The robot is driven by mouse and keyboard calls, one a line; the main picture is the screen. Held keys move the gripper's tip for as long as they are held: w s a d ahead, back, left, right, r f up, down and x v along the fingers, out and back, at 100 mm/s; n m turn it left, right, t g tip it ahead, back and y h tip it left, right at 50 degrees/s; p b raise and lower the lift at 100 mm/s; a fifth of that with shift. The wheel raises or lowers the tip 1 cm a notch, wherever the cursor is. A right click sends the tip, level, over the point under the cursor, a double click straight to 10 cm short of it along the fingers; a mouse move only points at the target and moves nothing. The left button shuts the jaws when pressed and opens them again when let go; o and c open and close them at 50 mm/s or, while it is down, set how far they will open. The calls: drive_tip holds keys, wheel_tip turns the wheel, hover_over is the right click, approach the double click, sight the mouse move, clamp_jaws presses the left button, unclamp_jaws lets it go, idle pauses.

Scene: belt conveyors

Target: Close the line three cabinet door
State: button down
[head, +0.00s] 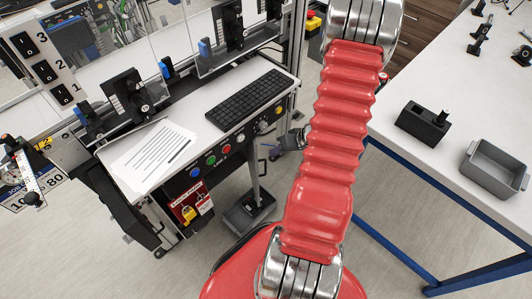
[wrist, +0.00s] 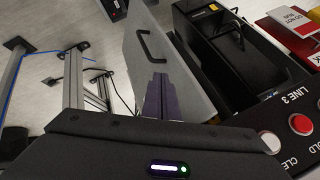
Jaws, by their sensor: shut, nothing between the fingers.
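The cabinet door (wrist: 178,54) is a light grey panel with a black bow handle (wrist: 145,46) near its far edge. In the wrist view it stands swung out, beside the open dark cabinet (wrist: 238,62) on its right. My gripper (wrist: 158,78) is shut and empty, its fingers in front of the lower part of the door's handle side. I cannot tell whether they touch it. A "LINE 3" label (wrist: 292,95) is on the button panel at right. In the head view my red-sleeved arm hides part of the area, and I cannot make out the door.
The head view shows a desk with a keyboard (head: 249,97), papers (head: 153,154) and a row of buttons. A red lockout board (head: 190,205) hangs below. A white table (head: 453,118) with blue legs stands at right. Metal frame legs (wrist: 75,82) stand left of the door.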

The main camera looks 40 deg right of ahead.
sight(256, 154)
drive_tip(key=w+a, duration=0.2)
drive_tip(key=a, duration=0.1)
drive_tip(key=shift+w+a+f, duration=0.1)
drive_tip(key=shift+a+f, duration=0.05)
drive_tip(key=shift+a, duration=0.1)
idle(0.4)
